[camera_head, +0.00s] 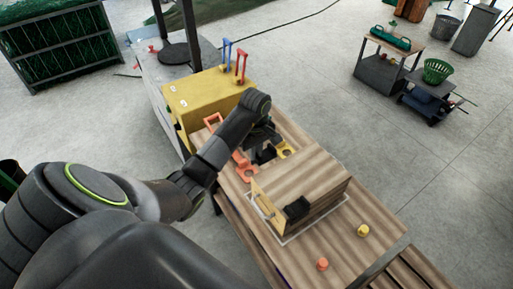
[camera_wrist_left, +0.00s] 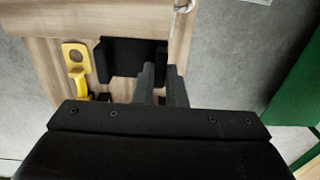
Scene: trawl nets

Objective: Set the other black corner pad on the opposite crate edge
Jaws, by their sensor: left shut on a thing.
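The wooden crate (camera_head: 318,182) stands on a wood-topped table. One black corner pad (camera_head: 297,208) sits on its near edge, by a light wooden strip. My left gripper (camera_head: 262,146) is just beyond the crate's far side, low over the tabletop. In the left wrist view my left gripper's fingers (camera_wrist_left: 161,84) are close together at the right end of another black corner pad (camera_wrist_left: 128,58), shut on it. That pad shows as a flat dark piece over the wood; whether it touches the tabletop I cannot tell. My right gripper is out of view.
Yellow (camera_head: 284,151) and orange (camera_head: 249,174) fittings lie beside the gripper and crate. A yellow box (camera_head: 206,100) stands at the table's far end. A yellow knob (camera_head: 363,230) and an orange knob (camera_head: 322,264) stand on the near tabletop, which is otherwise clear.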

